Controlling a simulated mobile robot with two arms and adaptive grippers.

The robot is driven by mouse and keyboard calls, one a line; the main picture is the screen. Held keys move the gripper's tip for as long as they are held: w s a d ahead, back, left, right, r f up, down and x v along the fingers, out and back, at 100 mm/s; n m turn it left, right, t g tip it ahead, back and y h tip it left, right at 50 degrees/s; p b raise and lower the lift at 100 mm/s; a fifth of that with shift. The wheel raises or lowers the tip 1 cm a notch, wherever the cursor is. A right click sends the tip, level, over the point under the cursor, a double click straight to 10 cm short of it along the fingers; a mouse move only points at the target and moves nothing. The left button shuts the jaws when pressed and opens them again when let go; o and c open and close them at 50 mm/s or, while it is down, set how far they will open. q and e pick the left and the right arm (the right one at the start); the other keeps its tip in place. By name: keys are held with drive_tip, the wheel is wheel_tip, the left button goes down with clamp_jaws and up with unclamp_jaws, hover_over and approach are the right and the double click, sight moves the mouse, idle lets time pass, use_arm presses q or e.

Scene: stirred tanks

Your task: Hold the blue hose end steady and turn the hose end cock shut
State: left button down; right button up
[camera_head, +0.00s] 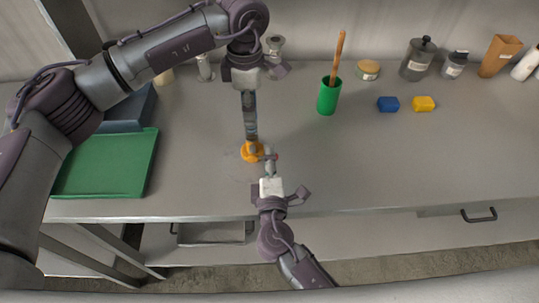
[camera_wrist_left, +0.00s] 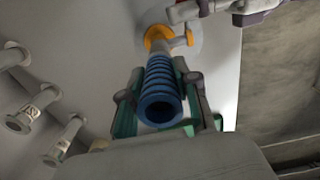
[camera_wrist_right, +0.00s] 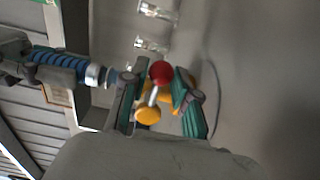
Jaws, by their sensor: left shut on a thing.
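The blue ribbed hose end (camera_wrist_left: 160,85) lies between the fingers of my left gripper (camera_wrist_left: 160,110), which is shut on it. In the head view my left gripper (camera_head: 248,88) is above the hose end, which points down to an orange collar (camera_head: 251,152). The collar also shows in the left wrist view (camera_wrist_left: 157,37). The cock's lever with a red ball (camera_wrist_right: 161,72) and an orange end (camera_wrist_right: 148,115) is between the spread fingers of my right gripper (camera_wrist_right: 158,95). In the head view my right gripper (camera_head: 271,176) is close beside the collar at lower right. Finger contact there is unclear.
A green tray (camera_head: 105,165) is at left. A green cup (camera_head: 328,97) with a brown-handled tool, a blue block (camera_head: 388,104) and a yellow block (camera_head: 424,104) stand to the right. Bottles line the back. The bench's right front is clear.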

drive_tip(key=shift+o, duration=0.2)
drive_tip(key=s, duration=1.2)
idle(0.5)
use_arm(q)
drive_tip(key=c, duration=0.8)
unclamp_jaws()
drive_tip(key=shift+o, duration=0.2)
wheel_tip(320, 180, up, 12)
